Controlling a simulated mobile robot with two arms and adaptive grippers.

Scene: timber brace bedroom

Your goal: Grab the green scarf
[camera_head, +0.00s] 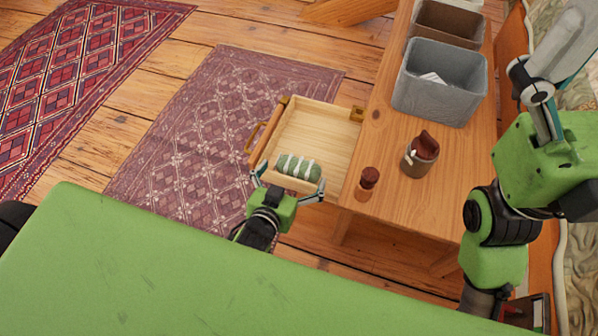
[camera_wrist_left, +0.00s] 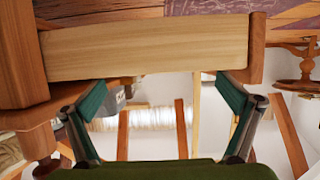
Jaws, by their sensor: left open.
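The green scarf (camera_head: 298,167) is a rolled bundle with pale bands. It lies at the near end of an open wooden drawer (camera_head: 318,128). My left gripper (camera_head: 290,188) is open at the drawer's near end, its two fingers spread to either side of the scarf's near edge, with nothing held. In the left wrist view the open fingers (camera_wrist_left: 165,95) face a plain wooden board (camera_wrist_left: 150,46), and the scarf does not show there. My right gripper (camera_head: 548,85) is partly seen at the upper right, far from the scarf; its jaw state is unclear.
The drawer sticks out from a wooden bench (camera_head: 400,205). On the bench stand a grey bin (camera_head: 440,105), a cup with a dark red item (camera_head: 420,155) and a small dark red-topped object (camera_head: 369,178). Patterned rugs (camera_head: 190,140) cover the floor at left.

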